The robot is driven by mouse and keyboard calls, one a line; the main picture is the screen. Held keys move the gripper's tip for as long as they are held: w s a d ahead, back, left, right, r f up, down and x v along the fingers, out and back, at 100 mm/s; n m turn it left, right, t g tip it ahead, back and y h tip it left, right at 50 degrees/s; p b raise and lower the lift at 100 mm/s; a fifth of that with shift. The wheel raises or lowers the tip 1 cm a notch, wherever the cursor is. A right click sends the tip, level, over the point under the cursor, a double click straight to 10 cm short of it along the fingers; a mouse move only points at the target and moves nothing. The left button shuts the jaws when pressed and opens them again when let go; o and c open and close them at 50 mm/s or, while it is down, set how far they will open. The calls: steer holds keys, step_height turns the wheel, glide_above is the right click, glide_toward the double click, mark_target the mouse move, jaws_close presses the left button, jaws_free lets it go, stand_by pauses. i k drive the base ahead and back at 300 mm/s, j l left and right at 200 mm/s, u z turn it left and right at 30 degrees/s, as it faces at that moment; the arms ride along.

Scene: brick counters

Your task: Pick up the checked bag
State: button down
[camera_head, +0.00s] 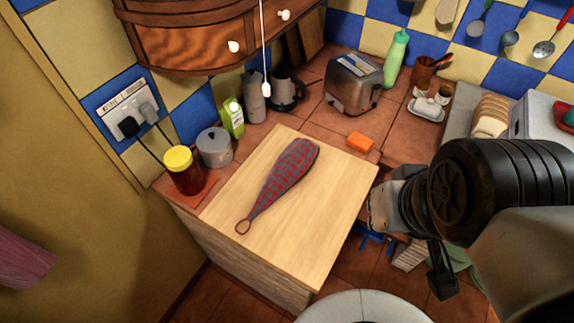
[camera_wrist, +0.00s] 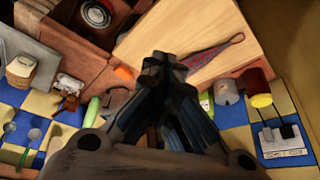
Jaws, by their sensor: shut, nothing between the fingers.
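The checked bag (camera_head: 285,177) is red and grey, long and tapered, with a loop at its narrow end. It lies flat on the wooden board top (camera_head: 318,222) of the counter, its wide end toward the wall. In the wrist view the bag (camera_wrist: 208,58) lies beyond the fingers, and its wide end is partly hidden by them. My gripper (camera_wrist: 165,65) is shut and empty. In the head view my arm is at the right, and the gripper (camera_head: 378,208) is beside the board's right edge, apart from the bag.
A yellow-lidded jar (camera_head: 185,172), a grey pot (camera_head: 214,147) and a green carton (camera_head: 232,117) stand left of the board. An orange block (camera_head: 360,141) and a toaster (camera_head: 353,84) are behind it. A cabinet (camera_head: 195,40) overhangs the back left. The board around the bag is clear.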

mark_target(295, 160)
steer(key=i+j, duration=0.1)
steer(key=j, duration=0.25)
steer(key=i+j, duration=0.1)
steer(key=j, duration=0.3)
steer(key=i+j, duration=0.1)
steer(key=j, duration=0.25)
steer(key=i+j, duration=0.1)
steer(key=j, duration=0.25)
steer(key=i+j, duration=0.1)
steer(key=j, duration=0.3)
steer(key=k+j, duration=0.15)
